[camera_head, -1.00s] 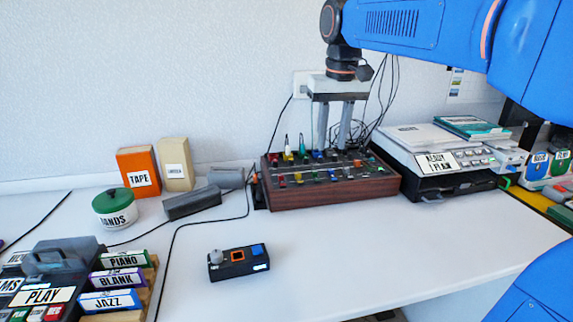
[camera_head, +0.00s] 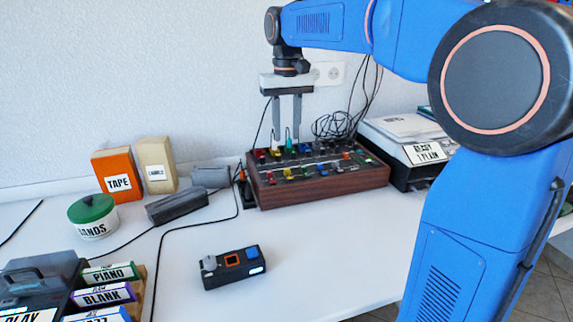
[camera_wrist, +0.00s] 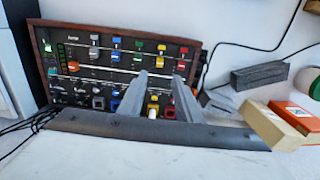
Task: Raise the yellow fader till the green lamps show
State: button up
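The mixer (camera_head: 330,194), with wooden sides, stands against the wall; it also shows in the wrist view (camera_wrist: 120,72). The yellow fader (camera_head: 287,172) is in its near row, towards the left end, and shows between the red and green ones in the wrist view (camera_wrist: 160,48). Green lamps (camera_wrist: 61,50) show small at the mixer's far-left end in the wrist view; I cannot tell which are lit. My gripper (camera_head: 286,146) points down over the mixer's back left. Its two fingers (camera_wrist: 160,76) are apart, with nothing held between them. Their height above the panel is unclear.
A second row of coloured caps, including a yellow one (camera_wrist: 153,110), lies near the fingers. A dark grey block (camera_head: 177,205), an orange box (camera_head: 115,168) and a small control box (camera_head: 233,267) stand left and in front. A printer-like machine (camera_head: 424,152) is at the right.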

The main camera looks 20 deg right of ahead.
aim_at(287, 169)
notch_tip(287, 169, down, 11)
jog(key=shift+r, duration=0.1)
dwell(0.3)
jog(key=shift+c, duration=0.3)
grip_shut()
